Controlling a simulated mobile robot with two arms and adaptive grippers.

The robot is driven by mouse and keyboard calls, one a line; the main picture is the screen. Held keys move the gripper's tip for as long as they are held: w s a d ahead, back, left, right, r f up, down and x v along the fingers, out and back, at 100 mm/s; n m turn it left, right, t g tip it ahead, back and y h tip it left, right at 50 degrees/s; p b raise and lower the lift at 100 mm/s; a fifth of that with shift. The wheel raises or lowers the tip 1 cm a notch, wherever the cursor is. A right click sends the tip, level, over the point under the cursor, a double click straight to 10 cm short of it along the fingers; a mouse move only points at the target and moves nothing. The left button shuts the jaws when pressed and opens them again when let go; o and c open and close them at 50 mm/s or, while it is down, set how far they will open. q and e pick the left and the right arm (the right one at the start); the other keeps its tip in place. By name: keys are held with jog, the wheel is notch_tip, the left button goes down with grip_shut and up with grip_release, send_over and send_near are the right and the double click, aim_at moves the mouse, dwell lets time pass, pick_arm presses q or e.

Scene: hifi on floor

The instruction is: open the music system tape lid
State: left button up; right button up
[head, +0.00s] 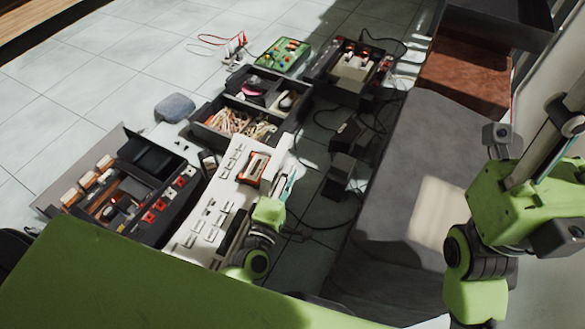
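A pale music system (205,212) with rows of small keys lies on the floor in the middle of the head view. An orange-and-white framed part that looks like a tape window (254,168) is near its far end; I cannot tell whether a lid there is open. My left gripper (287,184) is at the right edge of this unit, close beside the framed part. It is small and partly covered by my green wrist, so its opening and any contact are unclear. My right arm shows at the right; its gripper is not visible.
A dark deck (130,190) with wooden knobs and red and white keys is at left. A dark tray of cables (238,122), a green box (283,55) and another dark box (350,70) lie beyond. Cables lie to the right beside a grey couch-like block (395,170). Tiles at upper left are clear.

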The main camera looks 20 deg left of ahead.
pick_arm(q)
jog(key=shift+w, duration=1.2)
